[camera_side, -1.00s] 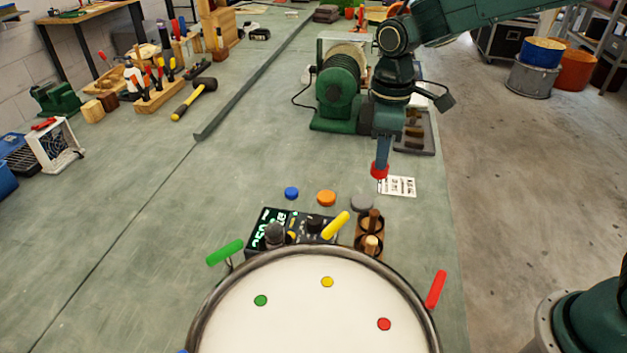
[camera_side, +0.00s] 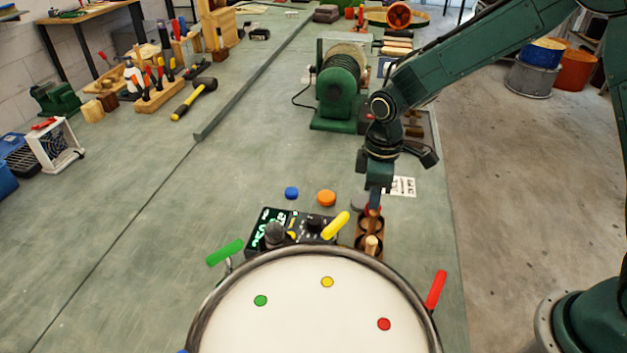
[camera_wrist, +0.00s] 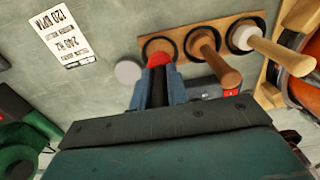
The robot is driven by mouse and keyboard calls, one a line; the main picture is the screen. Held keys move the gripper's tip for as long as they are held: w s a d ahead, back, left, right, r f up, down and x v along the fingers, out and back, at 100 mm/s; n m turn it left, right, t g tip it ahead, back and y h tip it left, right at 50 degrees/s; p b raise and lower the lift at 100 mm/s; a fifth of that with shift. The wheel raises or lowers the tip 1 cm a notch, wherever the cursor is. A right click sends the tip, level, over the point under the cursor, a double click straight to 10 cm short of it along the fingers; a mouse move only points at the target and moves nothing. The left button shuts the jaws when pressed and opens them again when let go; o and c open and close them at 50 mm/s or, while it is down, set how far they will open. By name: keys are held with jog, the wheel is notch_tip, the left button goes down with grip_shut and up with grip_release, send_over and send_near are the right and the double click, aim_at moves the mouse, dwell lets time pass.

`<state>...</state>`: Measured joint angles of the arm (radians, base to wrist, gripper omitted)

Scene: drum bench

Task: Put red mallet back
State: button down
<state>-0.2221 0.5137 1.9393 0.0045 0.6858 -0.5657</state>
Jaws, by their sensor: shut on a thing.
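The red mallet shows as a red end (camera_side: 373,209) below my gripper (camera_side: 374,203), which is shut on it. In the wrist view the red mallet (camera_wrist: 160,60) sticks out past the fingers of my gripper (camera_wrist: 154,84), beside or over the left ring of the wooden holder (camera_wrist: 180,44). I cannot tell whether it is inside that ring. The rest of the mallet is hidden by the fingers. The holder's other two rings hold a brown-handled mallet (camera_wrist: 218,62) and a pale-handled mallet (camera_wrist: 265,44). In the side view the holder (camera_side: 361,246) stands behind the drum.
A drum (camera_side: 300,315) with coloured pads fills the front. A black control box (camera_side: 268,218) stands left of the holder. Grey (camera_wrist: 128,71), orange (camera_side: 326,198) and blue (camera_side: 291,193) discs lie nearby. A printed card (camera_side: 403,187) lies behind. The bench's left middle is clear.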

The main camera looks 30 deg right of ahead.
jog(key=shift+f, duration=1.5)
jog(key=shift+f, duration=0.2)
jog(key=c, duration=1.4)
grip_release()
jog(key=shift+o, duration=0.2)
jog(key=shift+r, duration=0.15)
notch_tip(320, 180, up, 11)
jog(key=shift+r, duration=0.6)
